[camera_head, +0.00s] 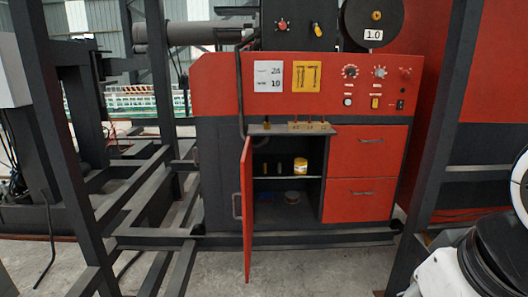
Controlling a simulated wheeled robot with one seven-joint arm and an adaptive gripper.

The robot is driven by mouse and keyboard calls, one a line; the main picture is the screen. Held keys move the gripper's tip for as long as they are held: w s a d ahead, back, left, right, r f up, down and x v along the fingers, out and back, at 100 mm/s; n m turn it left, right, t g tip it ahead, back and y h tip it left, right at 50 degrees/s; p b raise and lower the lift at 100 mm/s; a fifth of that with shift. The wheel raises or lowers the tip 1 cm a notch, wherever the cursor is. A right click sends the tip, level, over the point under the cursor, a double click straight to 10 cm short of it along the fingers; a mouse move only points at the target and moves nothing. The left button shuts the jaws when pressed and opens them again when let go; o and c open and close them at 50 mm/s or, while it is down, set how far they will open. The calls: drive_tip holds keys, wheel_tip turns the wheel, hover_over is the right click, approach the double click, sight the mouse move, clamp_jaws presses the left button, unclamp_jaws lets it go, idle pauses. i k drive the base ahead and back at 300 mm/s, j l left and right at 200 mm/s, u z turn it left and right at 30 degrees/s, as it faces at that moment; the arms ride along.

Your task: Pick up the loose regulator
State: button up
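I cannot tell for sure which thing is the loose regulator. A small brass-coloured piece (266,124) stands by itself on the ledge on top of the cabinet, left of a wooden block (310,127) that holds several small upright pieces. Inside the open cabinet, a yellow and white container (300,166) and a few small dark pieces stand on the shelf. A low round item sits below the shelf. White and black parts of my arm show at the right edge. My gripper is not in view.
The red cabinet door (247,205) stands open toward me. Two closed red drawers (365,148) are to its right. Dark upright posts (428,150) stand at left and right, with low dark frame bars (130,215) at left. Concrete floor (320,265) in front is clear.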

sight(428, 239)
drive_tip(key=k+l+z, duration=0.1)
drive_tip(key=l+z, duration=0.15)
drive_tip(key=l, duration=0.6)
drive_tip(key=l+z, duration=0.25)
drive_tip(key=l, duration=0.55)
